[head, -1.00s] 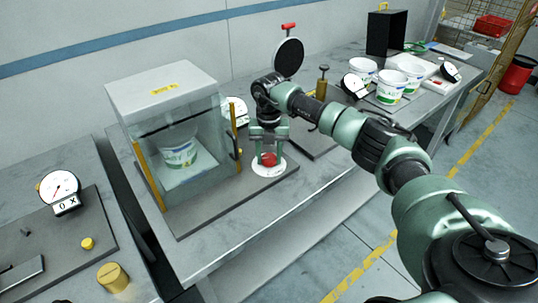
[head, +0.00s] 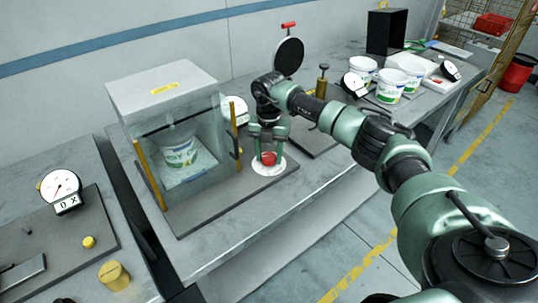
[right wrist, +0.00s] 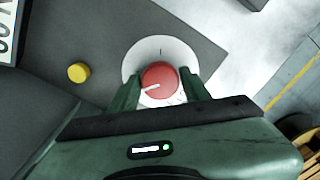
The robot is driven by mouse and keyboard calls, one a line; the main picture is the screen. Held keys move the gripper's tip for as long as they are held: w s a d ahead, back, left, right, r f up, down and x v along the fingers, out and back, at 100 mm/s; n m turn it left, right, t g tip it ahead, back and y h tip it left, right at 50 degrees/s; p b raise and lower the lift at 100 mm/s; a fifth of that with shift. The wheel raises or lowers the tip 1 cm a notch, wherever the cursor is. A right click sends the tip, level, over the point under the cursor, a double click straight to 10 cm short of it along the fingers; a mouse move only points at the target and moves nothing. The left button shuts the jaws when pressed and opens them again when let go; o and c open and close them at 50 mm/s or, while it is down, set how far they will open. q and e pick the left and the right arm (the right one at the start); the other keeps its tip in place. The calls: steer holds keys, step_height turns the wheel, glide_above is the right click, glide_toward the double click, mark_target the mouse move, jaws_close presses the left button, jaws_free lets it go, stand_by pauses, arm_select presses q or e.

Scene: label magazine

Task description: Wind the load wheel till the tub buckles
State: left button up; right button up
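The load wheel is a red knob (head: 268,158) on a white round dial (head: 268,170) at the front of the press base. In the right wrist view the red knob (right wrist: 159,80) shows a white pointer toward the left. My right gripper (right wrist: 160,88) points down with one finger on each side of the knob, seemingly touching it. The white tub (head: 180,154) with a green label stands upright inside the clear-sided press box (head: 160,90); I cannot make out any buckle in its wall. My left gripper is not in view.
A dial gauge (head: 236,110) is partly hidden behind the press box. A yellow knob (right wrist: 78,72) sits beside the dial. Several tubs (head: 390,84) stand on the bench further right. Another gauge (head: 60,186) stands on the left table.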

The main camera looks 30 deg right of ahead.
mark_target(269, 156)
steer(key=shift+o, duration=0.9)
step_height(269, 156, up, 7)
steer(key=shift+f+b, duration=0.2)
steer(key=shift+b, duration=0.8)
steer(key=shift+r, duration=0.6)
